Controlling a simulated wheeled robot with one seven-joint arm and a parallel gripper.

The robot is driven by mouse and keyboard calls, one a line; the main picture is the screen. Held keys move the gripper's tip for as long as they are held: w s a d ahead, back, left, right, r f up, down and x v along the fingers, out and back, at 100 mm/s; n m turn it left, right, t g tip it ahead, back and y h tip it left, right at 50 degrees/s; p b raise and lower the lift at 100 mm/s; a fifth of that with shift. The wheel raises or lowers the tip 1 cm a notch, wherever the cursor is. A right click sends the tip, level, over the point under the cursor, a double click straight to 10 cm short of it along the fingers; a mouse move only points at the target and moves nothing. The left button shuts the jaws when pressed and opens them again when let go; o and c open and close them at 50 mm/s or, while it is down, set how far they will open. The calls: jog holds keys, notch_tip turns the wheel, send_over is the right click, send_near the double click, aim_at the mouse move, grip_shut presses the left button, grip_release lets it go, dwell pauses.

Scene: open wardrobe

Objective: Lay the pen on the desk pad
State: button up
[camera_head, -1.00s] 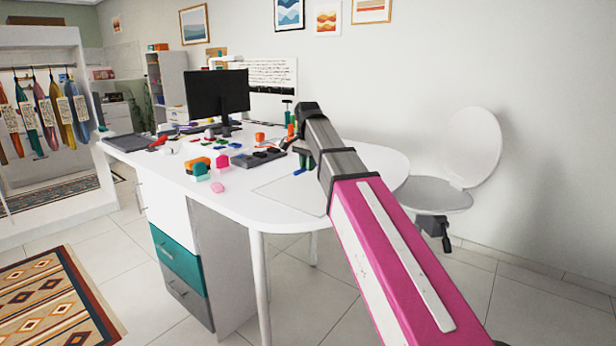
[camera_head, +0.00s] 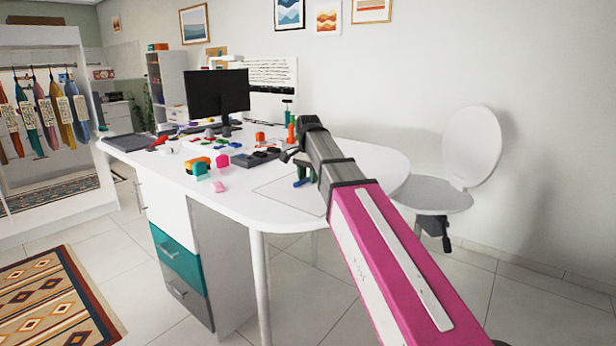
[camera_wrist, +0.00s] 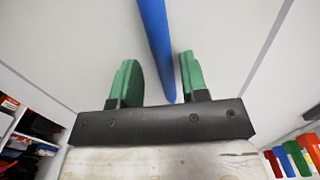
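The blue pen (camera_wrist: 158,50) runs from the top edge of the wrist view down between my gripper's two green fingers. Gaps show between it and the fingers. In the head view a short piece of the pen (camera_head: 301,183) shows just below the fingers, over the pale desk pad (camera_head: 280,196); it appears to lie on the pad. My gripper (camera_wrist: 160,80) is open and points down over the pad. In the head view my gripper (camera_head: 303,171) is small and partly hidden by my pink and grey arm.
The white desk (camera_head: 237,207) has a rounded right end. Left of the pad are a dark tray (camera_head: 255,158), a pink block (camera_head: 222,161) and other small items. A monitor (camera_head: 217,92) stands behind. A white chair (camera_head: 432,194) is at the right.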

aim_at(308, 178)
notch_tip(308, 178, up, 12)
jog(key=shift+r, duration=0.2)
dwell(0.6)
dwell(0.3)
